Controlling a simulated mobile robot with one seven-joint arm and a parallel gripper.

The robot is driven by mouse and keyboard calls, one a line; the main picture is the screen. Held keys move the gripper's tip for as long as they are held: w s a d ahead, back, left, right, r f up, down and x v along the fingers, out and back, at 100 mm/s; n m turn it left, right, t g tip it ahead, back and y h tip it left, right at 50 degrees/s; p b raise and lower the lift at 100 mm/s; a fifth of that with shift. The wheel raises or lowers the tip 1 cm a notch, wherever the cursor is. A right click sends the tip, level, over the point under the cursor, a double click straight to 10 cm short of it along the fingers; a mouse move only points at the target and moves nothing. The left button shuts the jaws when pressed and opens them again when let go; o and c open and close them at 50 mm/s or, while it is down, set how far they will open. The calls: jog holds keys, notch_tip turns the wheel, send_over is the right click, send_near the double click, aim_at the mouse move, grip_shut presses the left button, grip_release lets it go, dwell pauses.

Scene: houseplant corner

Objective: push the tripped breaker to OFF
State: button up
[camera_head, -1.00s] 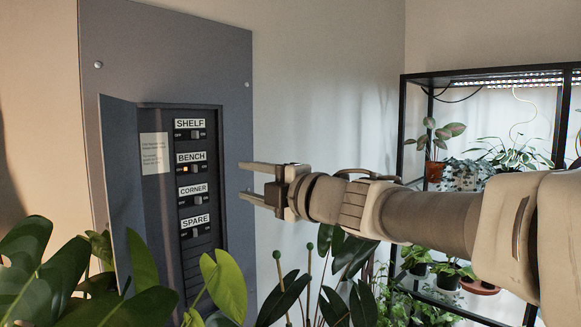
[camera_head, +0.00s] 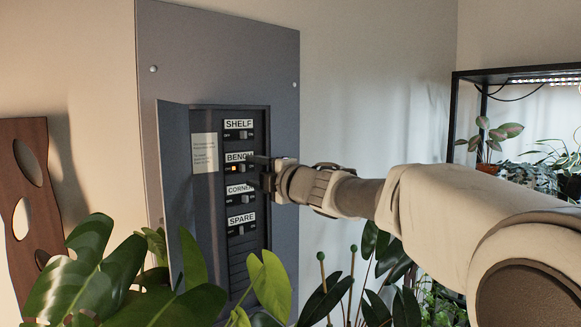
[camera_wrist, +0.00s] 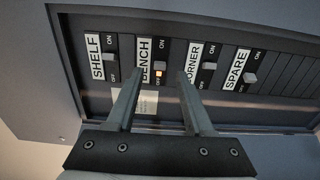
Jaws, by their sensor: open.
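The BENCH breaker (camera_head: 242,168) is in the open panel, second from the top, with an orange light lit beside its OFF mark. In the wrist view its switch (camera_wrist: 162,62) shows above the orange light. My gripper (camera_head: 257,171) is open and empty in front of the panel, at the height of BENCH and CORNER. In the wrist view my gripper (camera_wrist: 160,75) has one finger over the BENCH label and the other between BENCH and CORNER. Whether the fingers touch the panel, I cannot tell.
The SHELF breaker (camera_head: 243,134) is above, the CORNER breaker (camera_head: 241,199) and SPARE breaker (camera_head: 241,230) below. The panel door (camera_head: 177,190) stands open at the left. Large leaves (camera_head: 75,275) crowd the front below. A plant rack (camera_head: 453,115) stands at the right.

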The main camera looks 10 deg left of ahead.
aim_at(243, 168)
jog(key=shift+x, duration=1.55)
grip_shut()
